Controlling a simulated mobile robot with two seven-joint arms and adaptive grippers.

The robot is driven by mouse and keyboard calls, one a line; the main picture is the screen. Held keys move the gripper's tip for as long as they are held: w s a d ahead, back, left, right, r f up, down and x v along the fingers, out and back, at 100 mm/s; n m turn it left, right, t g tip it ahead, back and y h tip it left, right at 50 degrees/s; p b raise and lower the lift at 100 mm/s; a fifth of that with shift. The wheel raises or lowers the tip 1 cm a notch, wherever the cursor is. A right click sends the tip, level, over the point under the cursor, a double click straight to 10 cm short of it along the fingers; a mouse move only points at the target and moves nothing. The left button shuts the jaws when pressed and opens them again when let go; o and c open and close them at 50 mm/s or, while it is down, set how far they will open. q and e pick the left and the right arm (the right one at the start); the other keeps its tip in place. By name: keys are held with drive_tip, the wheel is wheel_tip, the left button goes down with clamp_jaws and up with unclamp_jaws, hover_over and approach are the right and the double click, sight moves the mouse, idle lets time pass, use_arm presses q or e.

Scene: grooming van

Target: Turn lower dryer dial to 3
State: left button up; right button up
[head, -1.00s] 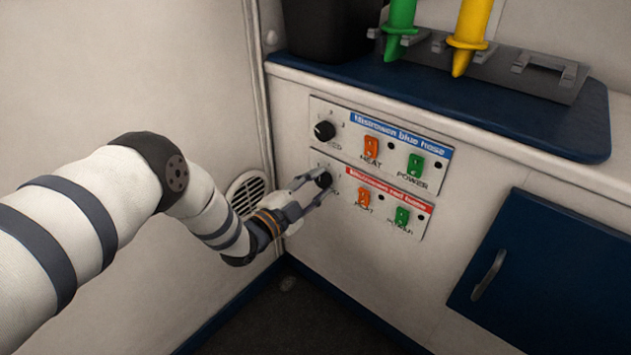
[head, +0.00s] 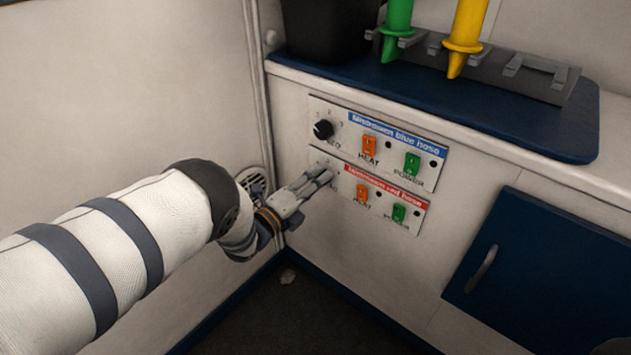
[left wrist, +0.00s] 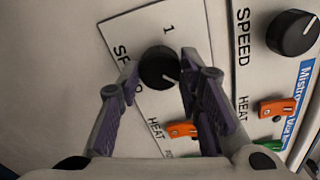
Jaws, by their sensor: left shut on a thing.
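The lower dryer panel (head: 376,201) has a red label strip, an orange heat switch and a green power switch. Its black speed dial (left wrist: 159,68) sits between my left gripper's fingers in the left wrist view, with a "1" printed near it and a white pointer mark on its face. My left gripper (head: 322,177) is shut on this dial; in the head view its fingers hide the dial. The upper panel (head: 379,142) has a blue label strip and its own black dial (head: 323,130), which is free. My right gripper is not in view.
The counter (head: 430,105) above holds a dark bin (head: 330,28) and a rack (head: 520,72) with green and yellow tools. A blue cabinet door (head: 540,265) with a handle is at the right.

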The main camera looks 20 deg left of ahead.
use_arm(q)
drive_tip(key=shift+w+r+m, duration=0.1)
drive_tip(key=shift+m, duration=1.1)
drive_tip(key=o, duration=1.2)
drive_tip(key=shift+a, duration=0.1)
drive_tip(key=shift+c, duration=0.2)
drive_tip(key=v, duration=1.2)
